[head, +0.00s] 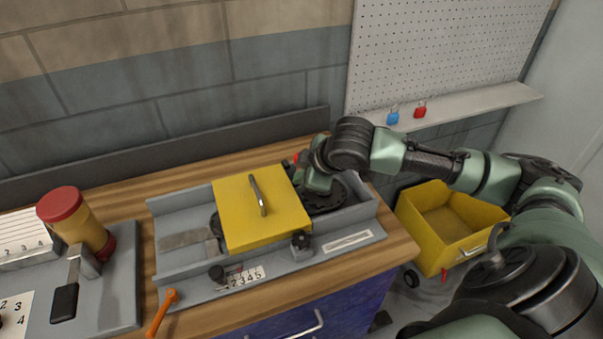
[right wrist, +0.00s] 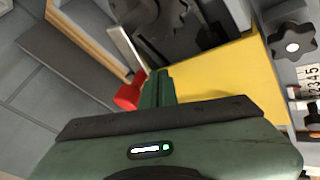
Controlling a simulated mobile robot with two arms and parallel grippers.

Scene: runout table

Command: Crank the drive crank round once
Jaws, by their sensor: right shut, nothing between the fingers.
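The drive crank shows as a red knob (right wrist: 128,95) on a flat pale metal arm in the right wrist view. In the head view only a bit of the red knob (head: 297,158) shows, beside my right gripper. A dark toothed wheel (head: 325,197) lies next to it, partly hidden by the gripper. My right gripper (head: 314,182) is shut and empty over the wheel, right of the yellow cover. In the right wrist view its fingers (right wrist: 157,88) are just right of the red knob; I cannot tell whether they touch it. My left gripper is not in view.
A yellow cover (head: 236,215) with a handle sits on the grey machine tray (head: 178,219). Small dark knobs (head: 301,240) and an orange lever (head: 162,312) are at its front. A red-topped cylinder (head: 76,222) stands left. A yellow cart (head: 447,228) stands right of the bench.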

